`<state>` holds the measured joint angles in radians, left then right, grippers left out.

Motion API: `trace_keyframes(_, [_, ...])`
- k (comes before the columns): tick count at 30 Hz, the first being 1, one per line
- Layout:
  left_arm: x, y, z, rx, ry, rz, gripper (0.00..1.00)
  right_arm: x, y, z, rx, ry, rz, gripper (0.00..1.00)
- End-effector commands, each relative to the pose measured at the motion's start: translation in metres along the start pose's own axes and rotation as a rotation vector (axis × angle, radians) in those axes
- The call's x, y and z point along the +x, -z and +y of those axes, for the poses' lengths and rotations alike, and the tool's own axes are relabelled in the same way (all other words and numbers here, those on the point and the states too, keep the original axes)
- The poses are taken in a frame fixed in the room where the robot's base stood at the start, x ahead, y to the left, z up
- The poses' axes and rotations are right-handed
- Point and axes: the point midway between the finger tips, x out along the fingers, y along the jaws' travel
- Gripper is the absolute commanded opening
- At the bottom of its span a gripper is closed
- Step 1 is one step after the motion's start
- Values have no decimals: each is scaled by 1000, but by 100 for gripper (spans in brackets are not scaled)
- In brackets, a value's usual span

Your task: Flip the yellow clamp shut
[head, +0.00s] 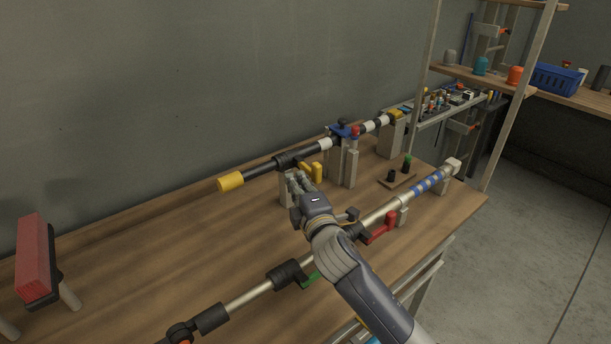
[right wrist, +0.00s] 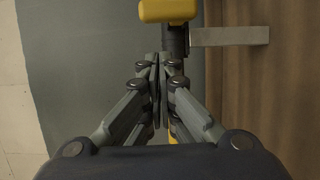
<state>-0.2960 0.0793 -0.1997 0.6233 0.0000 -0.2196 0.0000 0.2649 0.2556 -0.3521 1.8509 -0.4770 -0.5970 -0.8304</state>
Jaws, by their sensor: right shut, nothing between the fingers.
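The yellow clamp lever (head: 317,172) sits on the black pipe (head: 262,168) along the back of the table. It stands out from the pipe, with its end block vertical. In the right wrist view a yellow block (right wrist: 168,10), which looks like this lever, lies beyond my fingertips at the top edge. My right gripper (head: 297,183) is shut and empty, just left of the lever and in front of the pipe and its post. The fingertips (right wrist: 160,62) meet in the right wrist view. A small gap seems to separate them from the lever; contact is unclear. My left gripper is out of view.
A front pipe with a red lever (head: 384,228) and a green lever (head: 310,280) runs under my right arm. A blue clamp (head: 343,130) sits farther along the back pipe. A red block (head: 38,258) stands at left. The table's left middle is clear.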

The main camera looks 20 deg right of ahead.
Motion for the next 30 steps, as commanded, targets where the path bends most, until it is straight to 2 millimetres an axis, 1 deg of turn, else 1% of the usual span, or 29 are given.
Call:
trace_keyframes(1, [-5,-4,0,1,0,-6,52,1,-7,3,-2,-1,0,0])
trace_keyframes(3, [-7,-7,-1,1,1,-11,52,3,-14,2,-1,0,1,0])
trace_keyframes(7, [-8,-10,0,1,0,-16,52,5,-20,1,0,-1,2,0])
trace_keyframes(20, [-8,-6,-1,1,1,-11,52,5,-23,0,0,-1,4,0])
trace_keyframes(30, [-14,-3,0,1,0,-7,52,4,-28,1,-1,-1,56,0])
